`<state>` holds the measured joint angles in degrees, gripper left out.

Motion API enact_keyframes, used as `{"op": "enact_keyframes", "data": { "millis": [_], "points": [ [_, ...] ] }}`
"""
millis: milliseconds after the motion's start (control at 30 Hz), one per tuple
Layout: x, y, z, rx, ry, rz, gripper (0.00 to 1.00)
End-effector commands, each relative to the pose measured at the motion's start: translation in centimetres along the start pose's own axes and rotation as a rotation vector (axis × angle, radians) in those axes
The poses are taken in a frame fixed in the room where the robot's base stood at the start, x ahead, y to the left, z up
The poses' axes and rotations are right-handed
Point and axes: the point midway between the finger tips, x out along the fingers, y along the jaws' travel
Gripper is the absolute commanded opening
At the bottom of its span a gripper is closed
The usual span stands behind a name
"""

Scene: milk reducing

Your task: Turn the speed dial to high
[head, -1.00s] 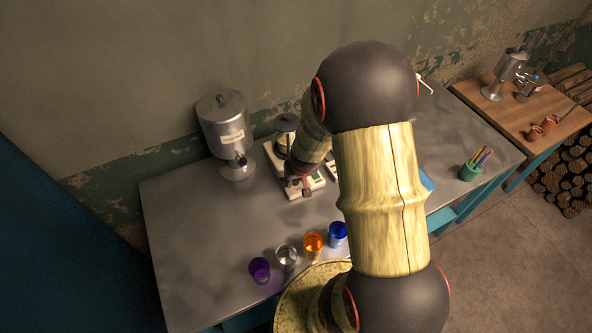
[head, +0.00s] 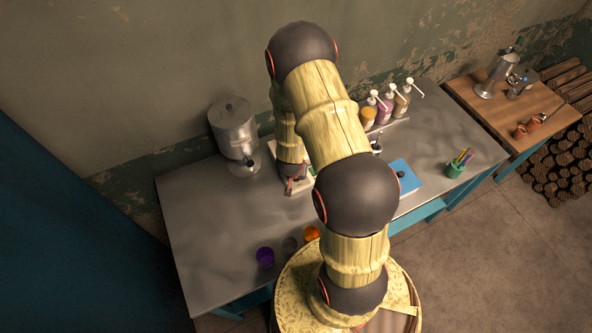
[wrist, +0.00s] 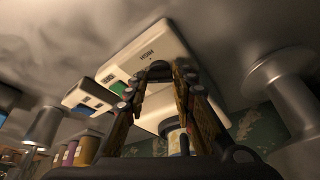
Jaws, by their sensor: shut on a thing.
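The white appliance (head: 299,189) stands on the grey table and is mostly hidden behind my arm in the head view. In the wrist view its white face (wrist: 120,66) carries a "HIGH" label and a green display (wrist: 117,87). The dark speed dial (wrist: 158,67) sits beside the label, mostly covered by my fingertips. My gripper (wrist: 161,70) is shut on the dial. In the head view my gripper (head: 291,181) is low at the appliance's front. The dial's exact setting cannot be read.
A metal dispenser (head: 235,128) stands left of the appliance. Pump bottles (head: 384,108), a blue board (head: 404,175) and a green pen cup (head: 455,170) are to the right. Purple (head: 265,257) and orange (head: 311,233) cups stand near the front edge.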

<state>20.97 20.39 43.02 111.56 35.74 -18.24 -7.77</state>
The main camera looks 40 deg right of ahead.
Motion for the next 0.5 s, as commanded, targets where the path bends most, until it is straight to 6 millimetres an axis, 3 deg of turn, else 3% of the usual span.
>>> {"op": "enact_keyframes", "data": {
  "millis": [500],
  "points": [
    [-0.51,-0.47,-0.23,0.395,-0.002,0.166,0.0]
  ]
}}
